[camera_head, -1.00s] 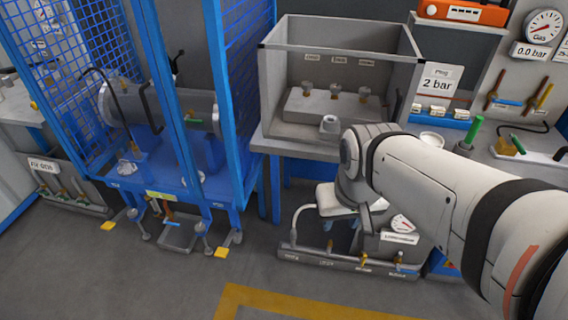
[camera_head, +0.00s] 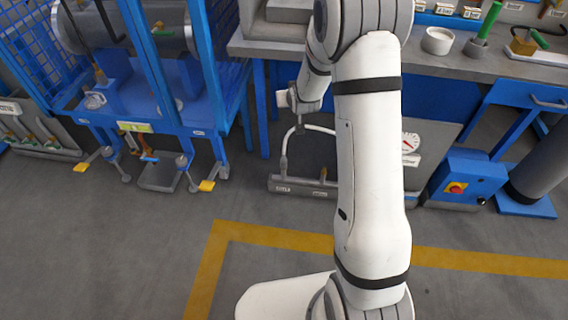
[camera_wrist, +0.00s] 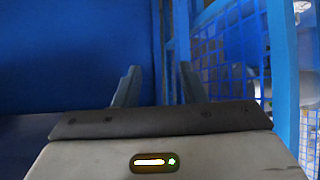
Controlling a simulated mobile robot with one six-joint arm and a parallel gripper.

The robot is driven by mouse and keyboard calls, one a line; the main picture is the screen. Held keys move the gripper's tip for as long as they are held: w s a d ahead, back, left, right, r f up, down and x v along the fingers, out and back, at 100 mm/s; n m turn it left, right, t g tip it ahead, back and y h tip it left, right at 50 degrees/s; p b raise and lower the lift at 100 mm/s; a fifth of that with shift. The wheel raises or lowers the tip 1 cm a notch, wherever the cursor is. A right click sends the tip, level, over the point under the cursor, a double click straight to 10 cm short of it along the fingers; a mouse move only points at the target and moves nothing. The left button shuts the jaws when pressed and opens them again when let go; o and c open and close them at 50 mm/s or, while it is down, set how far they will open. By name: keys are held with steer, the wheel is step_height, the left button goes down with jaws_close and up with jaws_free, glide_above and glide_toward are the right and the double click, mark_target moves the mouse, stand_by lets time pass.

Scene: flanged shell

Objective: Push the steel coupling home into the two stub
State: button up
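A pale hose (camera_head: 312,128) arches over the low grey manifold (camera_head: 300,188) on the floor in the head view. Its left end drops to a small grey fitting (camera_head: 284,163), perhaps the steel coupling; I cannot tell how deep it sits. A small label on the manifold front is too blurred to read, and my arm hides the manifold's right part. My gripper (camera_head: 284,98) is small and partly hidden, above and apart from the hose. In the wrist view my gripper (camera_wrist: 160,88) has its two fingers apart, with nothing seen between them.
A blue mesh cage (camera_head: 215,110) stands left of the manifold. The workbench (camera_head: 440,62) runs above and behind it. A blue box with a red knob (camera_head: 458,187) stands on the right. The grey floor in front, with yellow lines (camera_head: 270,233), is clear.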

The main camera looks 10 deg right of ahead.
steer(key=w+f+t+b, duration=0.2)
steer(key=w+f+b, duration=0.2)
steer(key=f, duration=0.8)
steer(key=t+y+b, duration=0.1)
steer(key=t+b, duration=0.4)
steer(key=b, duration=0.5)
glide_toward(284, 155)
steer(key=w, duration=0.3)
steer(key=w+b, duration=0.1)
steer(key=w, duration=0.1)
steer(key=w+b, duration=0.1)
steer(key=w, duration=0.2)
steer(key=w+b, duration=0.1)
steer(key=w, duration=0.1)
steer(key=shift+w+a, duration=0.3)
steer(key=shift+c, duration=0.6)
jaws_close()
